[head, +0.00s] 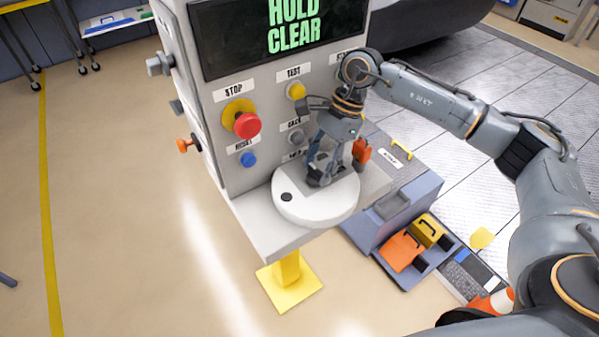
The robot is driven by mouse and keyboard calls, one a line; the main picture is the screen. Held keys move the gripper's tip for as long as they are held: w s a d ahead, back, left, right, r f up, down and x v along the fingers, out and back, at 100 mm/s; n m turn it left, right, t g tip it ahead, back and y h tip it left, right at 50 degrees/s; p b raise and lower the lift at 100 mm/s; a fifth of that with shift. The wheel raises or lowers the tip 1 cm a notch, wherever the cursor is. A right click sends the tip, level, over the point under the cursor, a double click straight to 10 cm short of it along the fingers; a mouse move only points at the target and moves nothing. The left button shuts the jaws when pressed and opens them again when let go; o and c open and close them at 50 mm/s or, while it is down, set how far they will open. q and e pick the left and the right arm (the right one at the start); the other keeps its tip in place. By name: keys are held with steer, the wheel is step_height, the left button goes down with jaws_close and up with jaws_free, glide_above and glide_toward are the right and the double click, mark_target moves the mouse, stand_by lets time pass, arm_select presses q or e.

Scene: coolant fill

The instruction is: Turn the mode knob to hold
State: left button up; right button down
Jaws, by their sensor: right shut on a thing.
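The control panel (216,140) stands in the middle, with a shelf at its foot. A white round disc (300,209) with a dark spot near its left edge lies on the shelf. My right gripper (319,181) points down over the disc and is shut on a dark piece at its middle, which I take to be the mode knob. The fingers hide most of that piece, so its pointing direction cannot be told. The screen (275,42) shows "HOLD CLEAR" in green. My left gripper is not in view.
The panel carries a red stop button (247,125), a yellow test button (296,91) and a blue reset button (248,159). An orange part (361,152) is right of my gripper. A grey-blue cabinet (400,205) stands right of the shelf.

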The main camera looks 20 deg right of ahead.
stand_by(0.3)
steer(key=c, duration=0.6)
jaws_free()
steer(key=shift+r, duration=0.2)
steer(key=v, duration=1.1)
steer(key=shift+r, duration=0.3)
steer(key=shift+w+d, duration=0.1)
